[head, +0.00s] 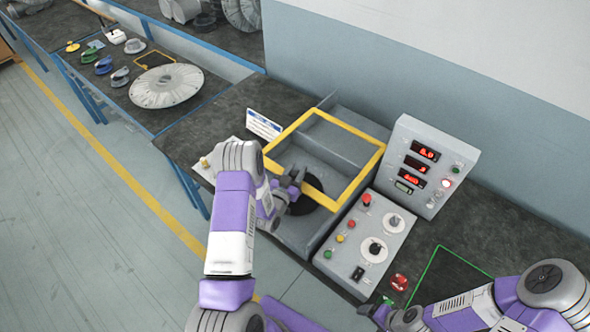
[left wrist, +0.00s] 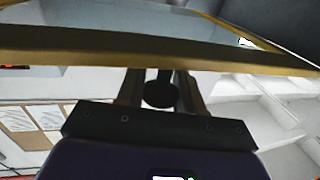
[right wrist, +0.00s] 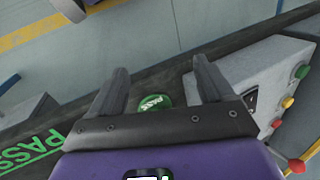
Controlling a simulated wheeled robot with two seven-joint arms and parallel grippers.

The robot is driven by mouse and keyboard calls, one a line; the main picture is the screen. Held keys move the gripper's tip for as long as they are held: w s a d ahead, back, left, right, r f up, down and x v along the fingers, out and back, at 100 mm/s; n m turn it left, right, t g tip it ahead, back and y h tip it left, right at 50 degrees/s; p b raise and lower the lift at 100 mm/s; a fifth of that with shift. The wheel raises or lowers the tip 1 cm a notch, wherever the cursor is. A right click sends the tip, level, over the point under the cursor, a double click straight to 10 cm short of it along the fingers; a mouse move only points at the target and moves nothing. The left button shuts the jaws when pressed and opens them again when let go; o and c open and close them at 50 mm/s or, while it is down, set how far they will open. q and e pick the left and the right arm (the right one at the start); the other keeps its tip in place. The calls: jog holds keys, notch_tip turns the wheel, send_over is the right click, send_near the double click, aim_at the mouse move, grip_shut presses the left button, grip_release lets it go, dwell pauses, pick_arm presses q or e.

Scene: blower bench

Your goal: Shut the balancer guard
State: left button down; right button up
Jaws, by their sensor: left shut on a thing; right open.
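The balancer guard is a yellow-edged frame (head: 360,176) over the grey balancer box (head: 305,238). Its front bar appears raised above the box, with part of a dark round disc (head: 303,206) showing below it; the exact angle is unclear. My left gripper (head: 291,186) is at the front bar. In the left wrist view the yellow bar (left wrist: 100,58) crosses just beyond the fingers, which are shut on a dark round knob (left wrist: 161,95). My right gripper (head: 378,309) is open and empty at the bench's front edge; its wrist view shows a green PASS disc (right wrist: 155,101) between the fingers.
A control box (head: 366,245) with buttons and knobs stands right of the balancer, with a display box (head: 425,165) behind. A red disc (head: 399,282) lies near a green-outlined area (head: 450,278). A blue-white sign (head: 263,125) stands left of the guard.

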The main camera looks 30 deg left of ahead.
pick_arm(q)
jog(key=c, duration=0.7)
grip_release()
jog(key=shift+r, duration=0.1)
notch_tip(320, 180, up, 10)
jog(key=shift+f, duration=0.1)
